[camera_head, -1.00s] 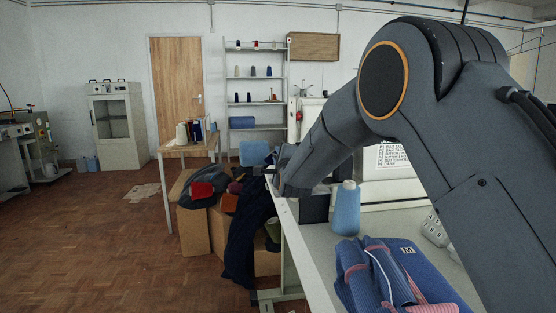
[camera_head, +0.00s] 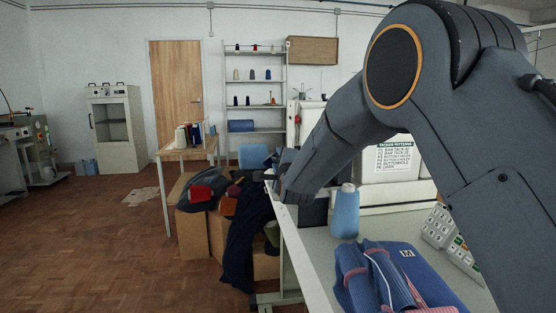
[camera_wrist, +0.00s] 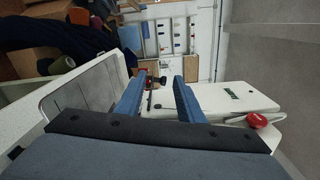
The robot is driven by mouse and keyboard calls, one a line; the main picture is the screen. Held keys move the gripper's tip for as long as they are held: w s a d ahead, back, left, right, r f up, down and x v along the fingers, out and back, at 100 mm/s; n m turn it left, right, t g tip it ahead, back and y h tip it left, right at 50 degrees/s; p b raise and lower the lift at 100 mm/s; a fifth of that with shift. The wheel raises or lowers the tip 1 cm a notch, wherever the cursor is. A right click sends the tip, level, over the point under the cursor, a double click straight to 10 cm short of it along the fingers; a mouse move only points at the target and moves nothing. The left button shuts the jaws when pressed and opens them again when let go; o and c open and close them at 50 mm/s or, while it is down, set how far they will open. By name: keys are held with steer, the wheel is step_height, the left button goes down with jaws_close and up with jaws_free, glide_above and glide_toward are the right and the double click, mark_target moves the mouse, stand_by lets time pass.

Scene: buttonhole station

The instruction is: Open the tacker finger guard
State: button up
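The white tacker (camera_head: 408,165) stands on the table at the right, partly hidden behind my arm; a pattern chart is on its front. In the head view my gripper (camera_head: 273,181) is over the table's left edge.
A blue thread cone (camera_head: 345,212), folded blue garments (camera_head: 385,275) and a keypad (camera_head: 452,240) occupy the table (camera_head: 318,262). Boxes and dark cloth (camera_head: 245,245) crowd the floor beside it.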

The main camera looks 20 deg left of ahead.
steer(key=v, duration=0.5)
steer(key=shift+s+d, duration=0.2)
steer(key=shift+s, duration=0.05)
steer(key=shift+r, duration=0.1)
